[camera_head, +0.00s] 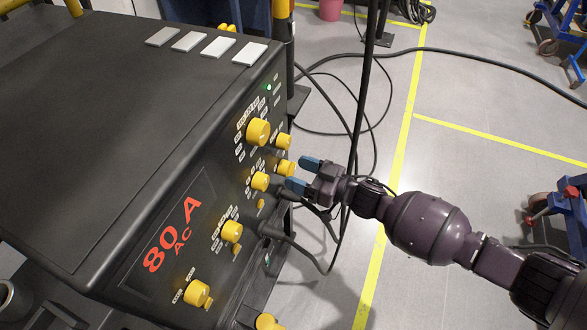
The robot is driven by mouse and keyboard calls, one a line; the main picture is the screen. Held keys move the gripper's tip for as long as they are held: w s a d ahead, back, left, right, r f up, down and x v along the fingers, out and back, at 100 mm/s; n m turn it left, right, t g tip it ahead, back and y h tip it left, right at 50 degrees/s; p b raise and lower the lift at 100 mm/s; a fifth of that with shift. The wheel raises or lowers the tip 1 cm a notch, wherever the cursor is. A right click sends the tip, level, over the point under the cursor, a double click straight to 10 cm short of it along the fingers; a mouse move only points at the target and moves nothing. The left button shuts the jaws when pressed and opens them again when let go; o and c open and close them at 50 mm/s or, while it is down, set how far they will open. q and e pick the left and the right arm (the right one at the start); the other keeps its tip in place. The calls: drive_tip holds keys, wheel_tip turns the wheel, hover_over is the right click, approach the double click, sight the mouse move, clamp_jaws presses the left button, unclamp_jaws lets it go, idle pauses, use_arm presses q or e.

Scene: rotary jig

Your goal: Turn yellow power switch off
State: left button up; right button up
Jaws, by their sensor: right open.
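The dark welding-type machine (90,120) stands at the left, with several yellow knobs on its slanted front panel. One yellow knob (286,168) is at the panel's right edge, right by my right gripper (296,172). My right gripper is open, and its two blue-padded fingers point left, one just above and one just below that knob. I cannot tell whether they touch it. The labels are too small to read, so I cannot tell which yellow knob is the power switch. A small green light (269,87) is lit near the panel's top. My left gripper is out of view.
More yellow knobs (258,132) (231,231) (198,293) line the panel beside a red "80 A AC" display (172,235). Black cables (300,246) hang from the machine's front and loop over the grey floor. Blue carts (560,195) stand at the far right.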

drive_tip(key=shift+x, duration=0.85)
drive_tip(key=shift+w+a, duration=0.1)
drive_tip(key=shift+a, duration=0.05)
drive_tip(key=shift+c, duration=0.7)
drive_tip(key=c, duration=0.8)
